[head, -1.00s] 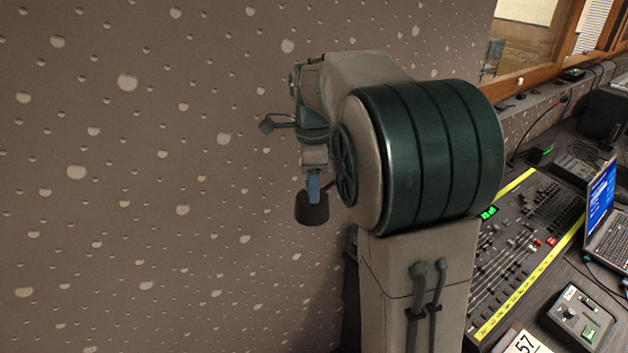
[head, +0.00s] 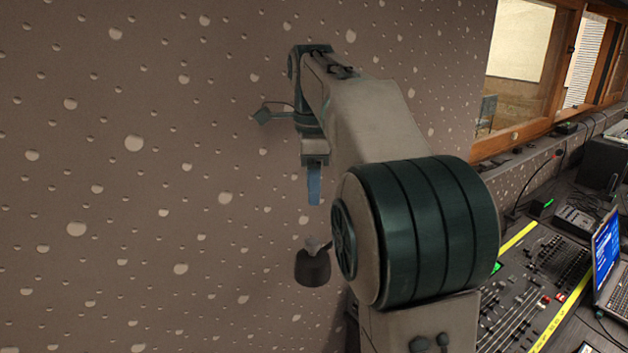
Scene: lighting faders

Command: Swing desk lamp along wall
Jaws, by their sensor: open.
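The desk lamp's dark shade (head: 313,268) hangs close to the speckled wall (head: 120,200), left of my arm's large dark joint. The lamp's arm and base are mostly hidden behind my arm. My gripper (head: 314,203) points down above the lamp shade, with blue finger parts showing. A visible gap lies between the fingertip and the top of the shade. My gripper is open and holds nothing that I can see.
A mixing desk (head: 520,285) with faders and yellow edging stands at the right, with a laptop (head: 610,262) beside it. A wood-framed window (head: 535,60) is at the upper right. The wall is bare on the left.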

